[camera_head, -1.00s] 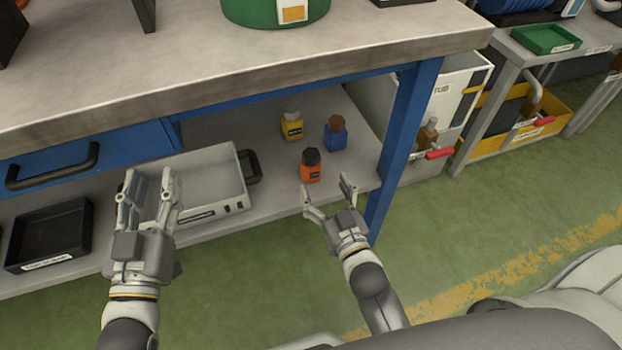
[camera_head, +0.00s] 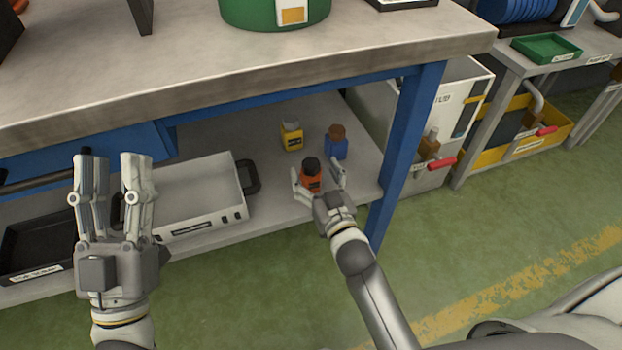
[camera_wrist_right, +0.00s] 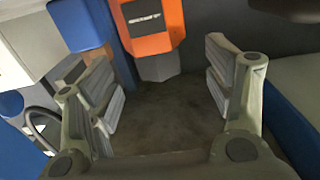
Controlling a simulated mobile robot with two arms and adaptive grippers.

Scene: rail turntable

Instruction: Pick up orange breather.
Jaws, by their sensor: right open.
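The orange breather (camera_head: 311,183), with a dark cap, stands on the lower shelf near its front edge. My right gripper (camera_head: 316,173) is open at the breather, one finger to each side of it in the head view. In the right wrist view the orange breather (camera_wrist_right: 149,38) lies ahead, between the line of the two open fingers (camera_wrist_right: 165,75); I see no finger contact. Its top is cut off there. My left gripper (camera_head: 113,160) is open and empty, in front of the bench at the left.
A yellow bottle (camera_head: 292,140) and a blue one with a brown cap (camera_head: 336,146) stand behind the breather. A grey tray (camera_head: 205,212) is left on the shelf, with a black tray (camera_head: 38,240) further left. A blue bench leg (camera_head: 405,140) stands to the right.

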